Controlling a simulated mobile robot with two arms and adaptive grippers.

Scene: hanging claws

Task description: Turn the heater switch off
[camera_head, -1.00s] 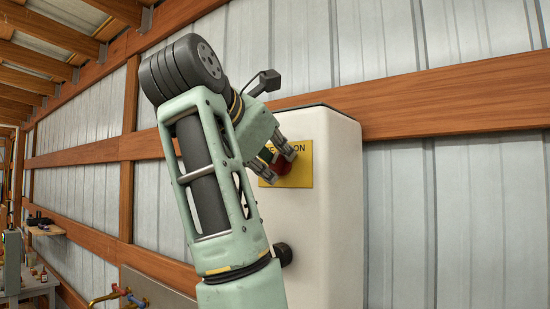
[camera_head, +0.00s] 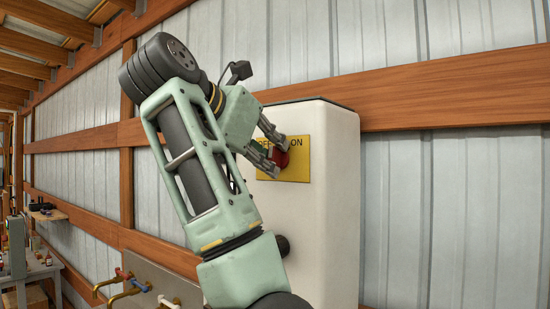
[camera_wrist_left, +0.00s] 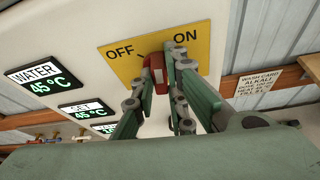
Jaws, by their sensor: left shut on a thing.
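The heater (camera_head: 325,200) is a white upright box on the wall. Its yellow plate (camera_head: 297,172), marked OFF at left and ON at right, carries the red switch (camera_head: 281,159). The wrist view shows the plate (camera_wrist_left: 200,50) and the red switch (camera_wrist_left: 159,74) between the fingers. My left gripper (camera_head: 274,148) reaches the switch from the left and is shut on it, one finger on each side in the wrist view (camera_wrist_left: 160,68). The fingers hide part of the switch, so its exact setting is unclear. My right gripper is out of view.
A dark knob (camera_head: 283,246) sits lower on the heater, partly behind my arm. Brass taps (camera_head: 122,284) stand at lower left. A cluttered workbench (camera_head: 38,268) is farther left. Displays (camera_wrist_left: 45,80) reading 45 °C show beside the plate.

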